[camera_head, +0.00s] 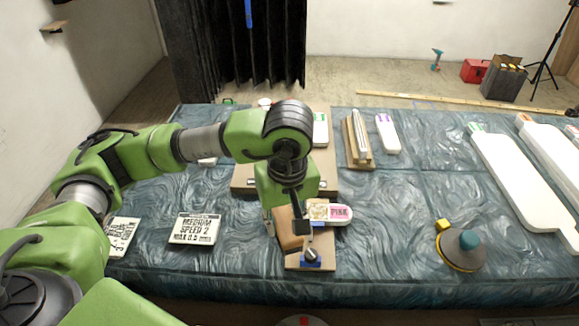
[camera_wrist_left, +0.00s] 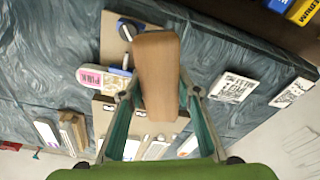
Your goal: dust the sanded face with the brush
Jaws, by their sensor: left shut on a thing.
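My left gripper (camera_head: 285,214) reaches over the middle of the table from the left, pointing down. It is shut on a brown wooden block (camera_wrist_left: 157,70), which I take to be the brush; no bristles show. A white rounded piece with a pink label reading PINK (camera_head: 340,213) lies just right of the gripper. Which surface is the sanded face is not clear. My right gripper does not show.
A wooden tray (camera_head: 243,179) is behind the gripper, partly hidden. A holder with sticks (camera_head: 358,140) and long white boards (camera_head: 520,165) lie farther right. A round yellow-teal item (camera_head: 461,248) is at front right, with clear cloth around it.

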